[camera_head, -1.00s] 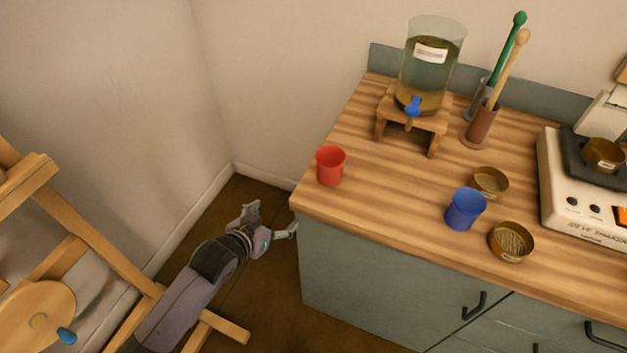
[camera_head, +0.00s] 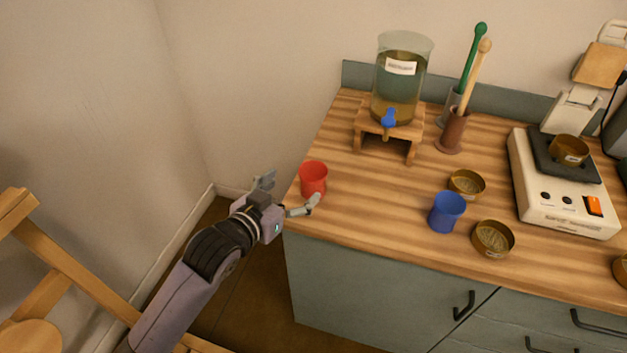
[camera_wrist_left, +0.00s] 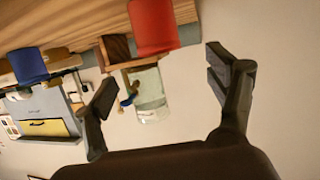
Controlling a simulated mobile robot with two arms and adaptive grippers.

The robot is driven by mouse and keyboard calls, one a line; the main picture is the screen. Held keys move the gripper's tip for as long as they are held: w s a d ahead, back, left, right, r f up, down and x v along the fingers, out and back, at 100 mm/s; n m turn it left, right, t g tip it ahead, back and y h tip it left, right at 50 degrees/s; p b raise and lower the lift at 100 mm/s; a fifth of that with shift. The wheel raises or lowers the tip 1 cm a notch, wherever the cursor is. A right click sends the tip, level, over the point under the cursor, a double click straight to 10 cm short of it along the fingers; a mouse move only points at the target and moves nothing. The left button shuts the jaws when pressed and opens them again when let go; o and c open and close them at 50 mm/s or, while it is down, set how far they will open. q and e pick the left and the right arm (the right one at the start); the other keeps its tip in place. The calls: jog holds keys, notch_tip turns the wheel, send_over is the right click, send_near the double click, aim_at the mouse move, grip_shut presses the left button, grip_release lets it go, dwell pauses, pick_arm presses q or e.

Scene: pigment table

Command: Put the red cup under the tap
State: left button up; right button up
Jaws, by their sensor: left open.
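The red cup (camera_head: 314,177) stands upright at the left front corner of the wooden counter. My left gripper (camera_head: 290,194) is open, with its fingers pointing at the cup from the left. In the left wrist view the red cup (camera_wrist_left: 152,26) shows ahead of the open left gripper (camera_wrist_left: 166,90), towards the top; whether a finger touches it I cannot tell. The glass dispenser (camera_head: 400,78) stands on a small wooden stand (camera_head: 410,131) at the back. Its blue tap (camera_head: 388,118) faces the front. The space under the tap is clear of cups. My right gripper is not in view.
A blue cup (camera_head: 447,211) and brass bowls (camera_head: 466,184) (camera_head: 493,238) stand right of the middle. A white hotplate (camera_head: 560,195) is further right. A holder (camera_head: 452,131) with pestles stands beside the dispenser. Counter between red cup and stand is free.

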aim_at(319, 165)
pick_arm(q)
jog(key=x, duration=0.4)
jog(key=shift+w+d, duration=0.15)
jog(key=shift+w, duration=0.05)
jog(key=shift+w+d+f+p, duration=0.1)
jog(key=shift+w+d+p, duration=0.2)
jog(key=shift+w+p, duration=0.15)
jog(key=x, duration=0.4)
jog(key=shift+w+d+p, duration=0.1)
jog(key=shift+p, duration=0.2)
jog(key=shift+c, duration=0.4)
jog(key=c, duration=1.3)
